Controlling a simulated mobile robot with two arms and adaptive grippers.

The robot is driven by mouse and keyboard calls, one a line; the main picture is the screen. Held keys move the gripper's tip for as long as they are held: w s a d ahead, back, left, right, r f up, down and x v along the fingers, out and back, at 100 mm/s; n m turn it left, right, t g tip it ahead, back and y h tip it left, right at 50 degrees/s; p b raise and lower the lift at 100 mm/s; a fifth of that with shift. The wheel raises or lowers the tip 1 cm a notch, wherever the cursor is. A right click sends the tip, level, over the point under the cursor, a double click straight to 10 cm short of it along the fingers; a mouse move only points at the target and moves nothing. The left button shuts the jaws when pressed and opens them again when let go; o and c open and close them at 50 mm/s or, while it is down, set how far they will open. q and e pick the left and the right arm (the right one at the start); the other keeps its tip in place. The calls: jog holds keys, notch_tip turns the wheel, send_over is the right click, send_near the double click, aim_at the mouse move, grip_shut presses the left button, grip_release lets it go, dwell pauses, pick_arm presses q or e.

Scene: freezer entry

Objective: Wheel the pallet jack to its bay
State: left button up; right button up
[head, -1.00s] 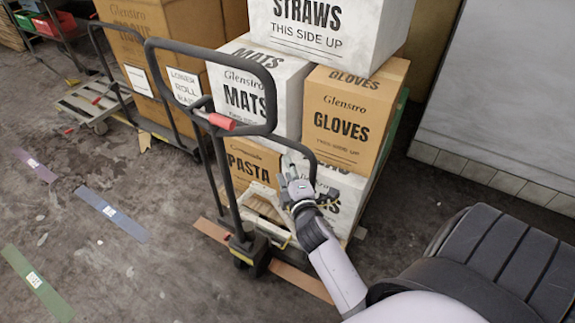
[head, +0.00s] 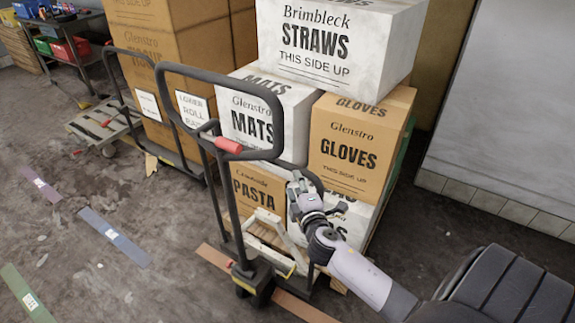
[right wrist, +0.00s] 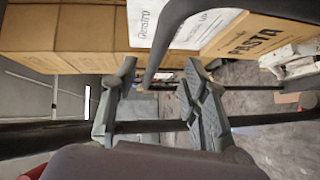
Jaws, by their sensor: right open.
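The pallet jack has a black loop handle with a red grip (head: 229,146), leaning shaft (head: 235,215) and a dark base (head: 252,280) on the floor in the head view. It stands in front of a stack of boxes. My right gripper (head: 299,190) is to the right of the shaft, near a black curved bar beside the boxes. In the right wrist view my gripper (right wrist: 155,78) has its two fingers spread. A dark bar (right wrist: 150,127) crosses there and a curved bar (right wrist: 168,40) comes from above; I cannot tell whether either is touched. My left gripper is out of view.
Stacked boxes, including Straws (head: 335,40) and Gloves (head: 350,150), stand behind the jack. A loaded cart with tall brown boxes (head: 150,50) is at left. Labelled blue (head: 113,236) and green tape strips mark the open floor at left. A grey wall (head: 500,100) is at right.

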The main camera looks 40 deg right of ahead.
aim_at(289, 170)
jog(key=x, duration=1)
jog(key=shift+w+d, duration=0.1)
jog(key=shift+w, duration=0.2)
jog(key=shift+c, duration=0.3)
grip_shut()
